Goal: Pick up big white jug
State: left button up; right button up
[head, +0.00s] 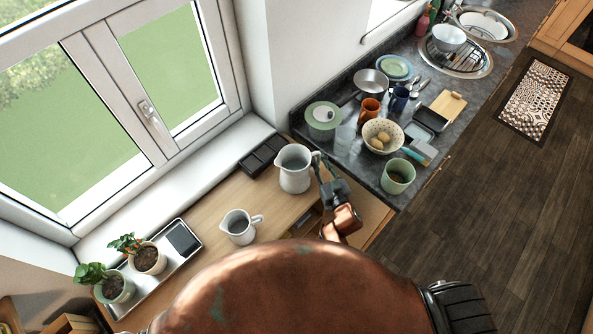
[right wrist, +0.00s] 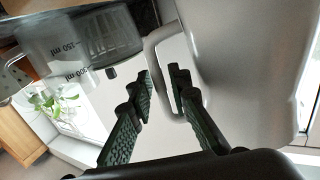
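The big white jug (head: 293,178) stands upright on the wooden counter by the window, with its handle facing right. My right gripper (head: 327,178) is at the handle side of this jug. In the right wrist view its two dark ridged fingers (right wrist: 163,82) stand apart, one on each side of the handle bar, with the right one inside the loop. The jug's pale wall (right wrist: 240,75) fills the right of that view. A smaller white jug (head: 238,232) stands nearer me on the left. My left gripper is not in view.
A black tray (head: 262,155) lies behind the big jug. On the right, the dark counter holds a bowl with eggs (head: 380,145), a green cup (head: 397,177) and mugs. Potted plants (head: 148,260) stand on a tray at left. Wood between the two jugs is bare.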

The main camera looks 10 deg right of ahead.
jog(key=shift+c, duration=0.5)
grip_shut()
jog(key=shift+r, duration=0.15)
